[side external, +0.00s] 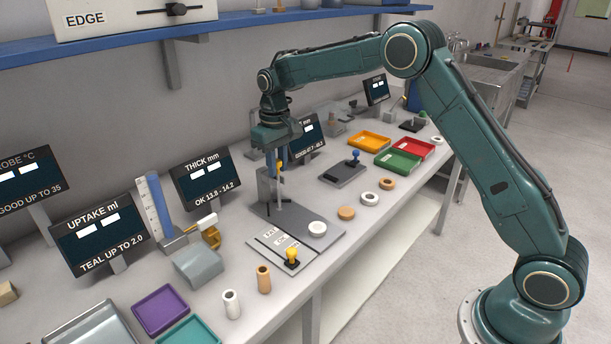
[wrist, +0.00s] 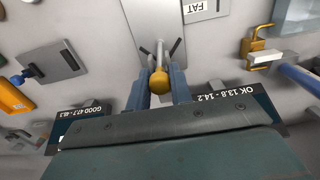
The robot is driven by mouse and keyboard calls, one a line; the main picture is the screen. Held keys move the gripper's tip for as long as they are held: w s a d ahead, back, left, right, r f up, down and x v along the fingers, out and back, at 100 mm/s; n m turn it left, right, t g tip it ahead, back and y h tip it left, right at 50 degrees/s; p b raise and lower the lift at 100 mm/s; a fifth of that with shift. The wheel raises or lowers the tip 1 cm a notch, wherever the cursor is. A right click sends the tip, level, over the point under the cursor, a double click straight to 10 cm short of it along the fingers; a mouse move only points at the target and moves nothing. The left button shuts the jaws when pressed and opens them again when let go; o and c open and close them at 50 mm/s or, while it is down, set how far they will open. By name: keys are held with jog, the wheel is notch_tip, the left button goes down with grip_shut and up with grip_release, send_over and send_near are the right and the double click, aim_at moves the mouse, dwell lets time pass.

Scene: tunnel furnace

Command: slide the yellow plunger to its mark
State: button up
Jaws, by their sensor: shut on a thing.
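The yellow plunger (wrist: 158,82) shows in the wrist view as a round yellow knob on a grey stem. My gripper (wrist: 160,86) is shut on it, one blue-grey finger on each side. In the side external view my gripper (side external: 277,163) points down over the grey gauge stand (side external: 264,186). A bit of yellow shows at the fingers, with a thin upright rod (side external: 279,195) below. The gauge has a flat grey base (side external: 325,228). I cannot make out the plunger's mark in either view.
A white disc (side external: 317,229) lies on the base. In front is a labelled card with a yellow-knobbed selector (side external: 291,256). The THICK mm display (side external: 206,180) stands left and another display (side external: 308,137) is behind. Rings (side external: 369,198) and coloured trays (side external: 411,158) lie to the right.

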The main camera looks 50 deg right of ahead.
jog(key=shift+r, duration=2)
jog(key=o, duration=1.6)
jog(key=shift+f, duration=0.1)
jog(key=shift+o, duration=0.2)
jog(key=shift+r, duration=0.2)
jog(key=shift+r, duration=3.35)
